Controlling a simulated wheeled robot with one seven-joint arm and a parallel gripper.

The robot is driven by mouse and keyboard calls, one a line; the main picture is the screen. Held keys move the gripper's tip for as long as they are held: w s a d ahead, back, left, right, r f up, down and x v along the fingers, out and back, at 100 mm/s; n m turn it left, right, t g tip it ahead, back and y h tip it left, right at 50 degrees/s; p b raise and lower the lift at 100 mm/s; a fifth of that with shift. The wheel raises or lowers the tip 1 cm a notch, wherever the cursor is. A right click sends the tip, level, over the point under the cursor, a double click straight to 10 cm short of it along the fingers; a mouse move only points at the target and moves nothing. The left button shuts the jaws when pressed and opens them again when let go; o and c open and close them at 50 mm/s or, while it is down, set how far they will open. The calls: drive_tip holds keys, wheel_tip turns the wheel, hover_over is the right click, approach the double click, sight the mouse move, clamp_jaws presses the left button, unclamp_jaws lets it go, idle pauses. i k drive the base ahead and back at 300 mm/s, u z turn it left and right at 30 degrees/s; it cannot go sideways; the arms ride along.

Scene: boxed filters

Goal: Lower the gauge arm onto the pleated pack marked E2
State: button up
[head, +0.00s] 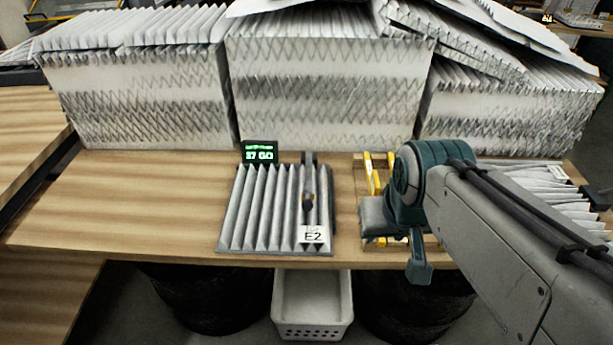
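The pleated pack (262,208) lies on the wooden table, its grey folds running front to back. A white label (313,235) at its front right reads E2. The gauge arm (308,206), dark with a small knob, reaches forward over the pack's right part from a post at the back. I cannot tell whether it touches the folds. A small black display (259,152) behind the pack shows green digits and "GO". My gripper (419,265) points down at the table's front edge, right of the pack and apart from it. Its finger opening is not clear from this side.
Tall stacks of white pleated filters (325,90) line the back. A wooden tray with yellow strips (372,180) lies partly behind my gripper. More pleated packs (545,190) lie at right. A white bin (312,305) stands below the edge. The table's left is clear.

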sight(308, 197)
drive_tip(key=k, duration=1.15)
drive_tip(key=u, duration=0.7)
drive_tip(key=i, duration=1.4)
drive_tip(key=z, duration=0.85)
